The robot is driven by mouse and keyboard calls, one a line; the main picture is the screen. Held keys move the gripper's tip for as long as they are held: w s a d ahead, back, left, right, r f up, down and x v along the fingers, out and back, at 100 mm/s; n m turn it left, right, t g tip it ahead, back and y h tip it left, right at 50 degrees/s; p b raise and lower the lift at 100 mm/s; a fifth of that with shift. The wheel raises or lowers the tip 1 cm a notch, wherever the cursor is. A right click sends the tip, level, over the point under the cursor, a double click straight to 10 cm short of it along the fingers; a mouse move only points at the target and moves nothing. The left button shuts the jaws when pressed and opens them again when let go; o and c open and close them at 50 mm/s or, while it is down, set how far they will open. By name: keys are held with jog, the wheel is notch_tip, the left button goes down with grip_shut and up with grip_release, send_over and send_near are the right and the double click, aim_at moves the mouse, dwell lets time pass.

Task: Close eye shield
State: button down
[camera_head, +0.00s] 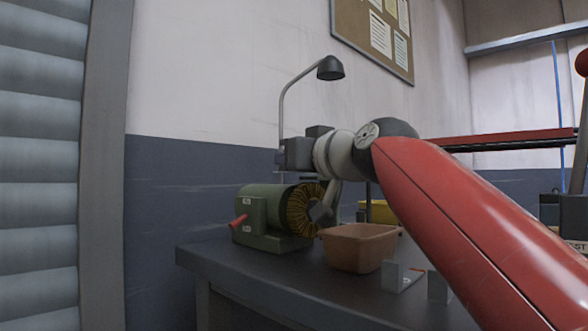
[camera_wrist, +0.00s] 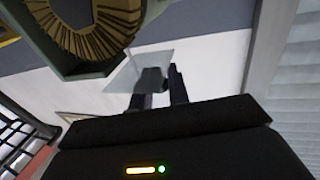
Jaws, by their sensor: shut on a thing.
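The eye shield (camera_wrist: 128,76) is a clear, pale pane beside the green machine in the wrist view. My gripper (camera_wrist: 160,80) is shut on the shield near its lower edge, with a dark finger on each side. The green machine (camera_head: 263,212) stands on the bench in the head view, with a round brush wheel (camera_head: 302,209) at its right end. The wheel also shows at the top left of the wrist view (camera_wrist: 88,25). In the head view my gripper (camera_head: 281,157) is above the machine, and I cannot make out the shield there.
A lamp (camera_head: 330,68) on a bent pole rises behind my gripper. A brown bin (camera_head: 357,250) stands right of the machine on the dark bench (camera_head: 270,278), with grey metal brackets (camera_head: 402,276) beside it. A yellow container (camera_head: 378,211) is behind. The bench's front left is clear.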

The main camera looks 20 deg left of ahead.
jog(key=shift+f, duration=0.1)
dwell(0.3)
jog(key=c, duration=1.6)
grip_release()
jog(key=shift+c, duration=0.2)
jog(key=shift+s, duration=0.1)
jog(key=b+v, duration=0.3)
jog(key=v, duration=0.4)
jog(key=shift+s+d, duration=0.2)
jog(key=shift+d, duration=0.15)
